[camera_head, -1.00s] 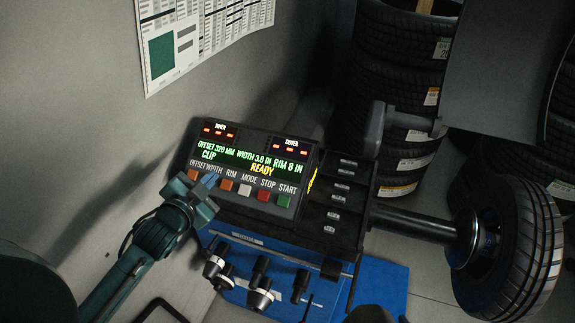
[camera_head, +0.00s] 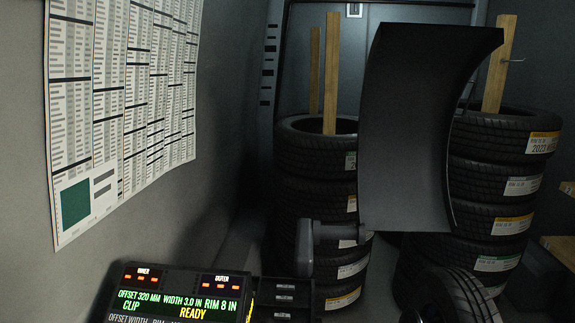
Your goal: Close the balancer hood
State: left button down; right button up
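The balancer hood (camera_head: 410,125) is a dark curved panel, raised upright above the balancer at the centre right. Its grey arm and pivot (camera_head: 330,233) join it at the lower left. The balancer console (camera_head: 178,292) is at the bottom, with its display lit and reading READY. The wheel (camera_head: 462,298) on the balancer is partly in view below the hood, cut off by the bottom edge. Neither of my grippers shows in this view.
Tyre stacks stand behind the hood, one on the left (camera_head: 318,190) and one on the right (camera_head: 490,185), with wooden posts (camera_head: 331,75) rising from them. A printed chart (camera_head: 125,100) hangs on the left wall. Wooden shelf edges (camera_head: 560,245) show at the far right.

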aim_at(417, 75)
jog(key=z, duration=0.45)
jog(key=l+z, duration=0.1)
jog(key=z, duration=0.85)
jog(key=i+z, duration=0.1)
jog(key=z, duration=0.85)
jog(key=i+l, duration=0.15)
jog(key=i, duration=0.65)
jog(key=i+l, duration=0.1)
jog(key=i, duration=0.65)
jog(key=i+j+u, duration=0.15)
jog(key=i+u, duration=1)
jog(key=u, duration=0.15)
jog(key=i+u, duration=0.3)
jog(key=i, duration=0.4)
jog(key=i+l+u, duration=0.2)
jog(key=i+u, duration=0.15)
jog(key=i, duration=0.35)
jog(key=i+u, duration=0.1)
jog(key=u, duration=1.65)
